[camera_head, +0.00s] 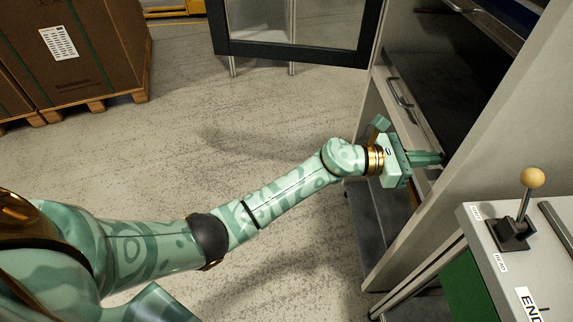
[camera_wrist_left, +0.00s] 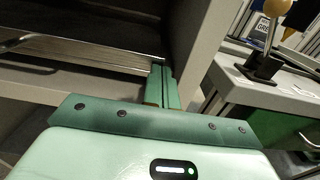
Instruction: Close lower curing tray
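The lower curing tray (camera_head: 388,102) has a pale metal front with a bar handle (camera_head: 399,92) and a dark interior behind it. It sits in a grey cabinet (camera_head: 480,140) and looks pulled partly out. My left gripper (camera_head: 428,158) is at the right end of the tray front, away from the handle. In the left wrist view, the tray's metal edge (camera_wrist_left: 95,55) and handle show at left, and the left gripper's fingers (camera_wrist_left: 162,86) lie together beside the cabinet's side post, with nothing visible between them. Contact with the tray cannot be told. My right gripper is out of view.
An upper tray (camera_head: 485,14) shows above. An open glass door (camera_head: 295,25) stands to the left of the cabinet. A console with a ball-topped lever (camera_head: 525,205) is close at the right. Boxes on pallets (camera_head: 85,50) stand far left. Open floor lies between.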

